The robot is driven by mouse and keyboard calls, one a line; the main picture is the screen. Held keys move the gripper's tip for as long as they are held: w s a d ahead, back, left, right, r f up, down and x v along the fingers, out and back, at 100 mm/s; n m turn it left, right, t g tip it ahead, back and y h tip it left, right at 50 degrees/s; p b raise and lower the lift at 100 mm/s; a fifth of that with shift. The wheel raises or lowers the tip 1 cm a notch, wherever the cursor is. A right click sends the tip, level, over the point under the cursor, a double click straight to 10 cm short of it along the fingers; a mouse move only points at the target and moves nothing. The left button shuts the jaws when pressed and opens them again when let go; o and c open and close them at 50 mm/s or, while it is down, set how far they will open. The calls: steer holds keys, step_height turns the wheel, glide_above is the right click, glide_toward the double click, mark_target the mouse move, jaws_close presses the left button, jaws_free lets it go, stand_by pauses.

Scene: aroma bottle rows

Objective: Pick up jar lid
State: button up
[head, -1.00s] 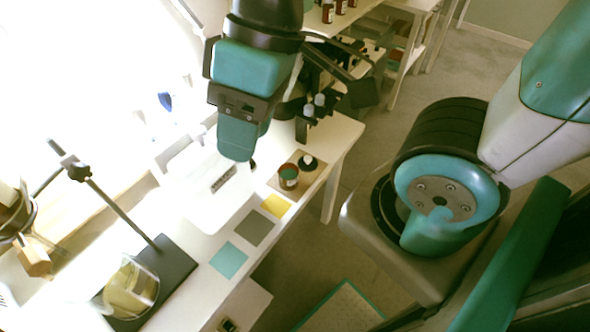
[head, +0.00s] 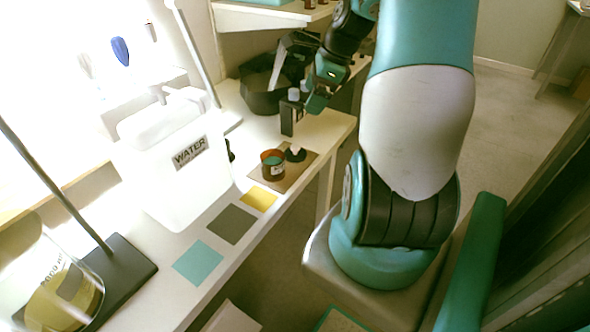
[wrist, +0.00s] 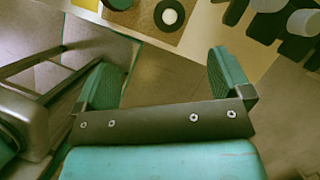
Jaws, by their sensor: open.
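The jar lid (head: 296,154), black with a white centre, lies on a brown mat (head: 290,181) near the table's right edge. It also shows at the top of the wrist view (wrist: 168,15). An amber jar (head: 272,164) with a teal inside stands just left of it. My gripper is open and empty in the wrist view (wrist: 170,78), its two teal fingers apart over floor beyond the table edge. The lid is ahead of the fingers, not between them. In the head view my gripper is small and partly hidden by my arm.
A black rack (head: 289,116) with white-capped bottles stands behind the lid. A white water canister (head: 182,170) is to the left. Yellow (head: 259,199), grey (head: 231,223) and teal (head: 198,262) squares line the table's front edge. A black container (head: 262,92) stands at the back.

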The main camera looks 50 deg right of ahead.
step_height(320, 180, down, 3)
steer(key=d+m, duration=0.2)
steer(key=b, duration=0.2)
glide_above(296, 146)
steer(key=s, duration=0.2)
steer(key=f, duration=0.6)
steer(key=d+f, duration=0.1)
steer(key=f, duration=0.1)
steer(key=shift+f, duration=0.4)
steer(key=shift+b+x, duration=0.3)
steer(key=shift+x, duration=2.8)
steer(key=shift+w, duration=0.1)
steer(key=shift+r, duration=0.1)
steer(key=shift+c, duration=0.4)
steer(key=c, duration=0.9)
